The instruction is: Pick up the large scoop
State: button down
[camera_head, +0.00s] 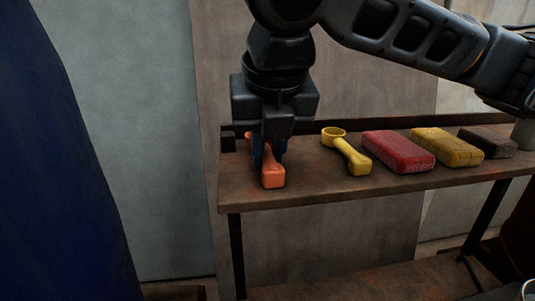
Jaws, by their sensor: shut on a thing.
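An orange scoop (272,176) lies on the left end of a brown shelf table, its handle toward me. My gripper (269,157) points down over it and is shut on its handle. The scoop's bowl is mostly hidden behind the gripper. It looks to be still at the tabletop. A smaller-looking yellow scoop (347,150) lies to the right, its round bowl at the back and its handle toward the front. My gripper is apart from it.
The table (310,188) also holds a red block (398,151), a yellow block (446,147), a dark block (488,142) and a grey container (523,134) at the right. A raised rail runs along its back. A large blue shape (60,170) fills the left side.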

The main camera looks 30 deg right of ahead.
aim_at(269, 153)
notch_tip(269, 153, up, 10)
dwell(0.5)
jog(key=c, duration=1.6)
grip_release()
grip_shut()
